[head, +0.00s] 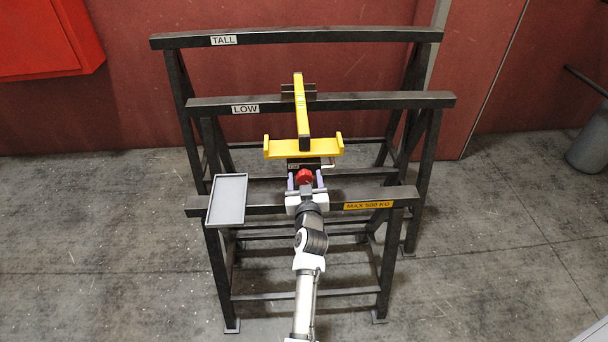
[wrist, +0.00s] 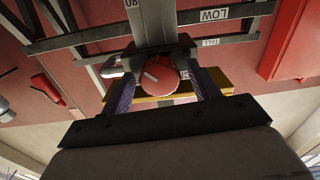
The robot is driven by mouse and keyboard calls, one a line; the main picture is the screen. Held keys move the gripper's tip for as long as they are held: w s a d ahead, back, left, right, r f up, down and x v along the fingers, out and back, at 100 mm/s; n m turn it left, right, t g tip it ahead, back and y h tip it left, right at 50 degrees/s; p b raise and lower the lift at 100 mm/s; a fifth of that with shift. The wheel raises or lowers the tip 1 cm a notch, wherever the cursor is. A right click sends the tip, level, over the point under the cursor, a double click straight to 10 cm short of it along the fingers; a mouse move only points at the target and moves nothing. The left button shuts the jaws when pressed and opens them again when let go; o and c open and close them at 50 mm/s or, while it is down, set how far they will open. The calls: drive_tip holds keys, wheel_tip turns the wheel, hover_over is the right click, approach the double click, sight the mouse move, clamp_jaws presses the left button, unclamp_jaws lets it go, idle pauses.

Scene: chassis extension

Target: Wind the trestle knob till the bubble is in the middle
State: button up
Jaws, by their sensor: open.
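The red knob (head: 304,176) faces me on the front trestle, below a yellow cradle (head: 278,149). In the wrist view the knob (wrist: 158,76) has a pale pointer mark on its face. My gripper (head: 305,183) is open, with its lilac fingers on either side of the knob. In the wrist view a gap shows between the knob and each finger. A yellow spirit level (head: 300,118) runs from the cradle back across the trestle labelled LOW (head: 380,102). Its bubble is too small to read.
A grey tray (head: 228,200) sits at the left end of the front trestle, labelled MAX 500 KG (head: 369,205). A TALL trestle (head: 320,36) stands at the back. A small metal lever (head: 328,164) sticks out right of the knob.

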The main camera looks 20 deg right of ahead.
drive_tip(key=c, duration=1)
drive_tip(key=m, duration=0.5)
drive_tip(key=shift+r, duration=0.1)
drive_tip(key=o, duration=1)
drive_tip(key=shift+s, duration=0.1)
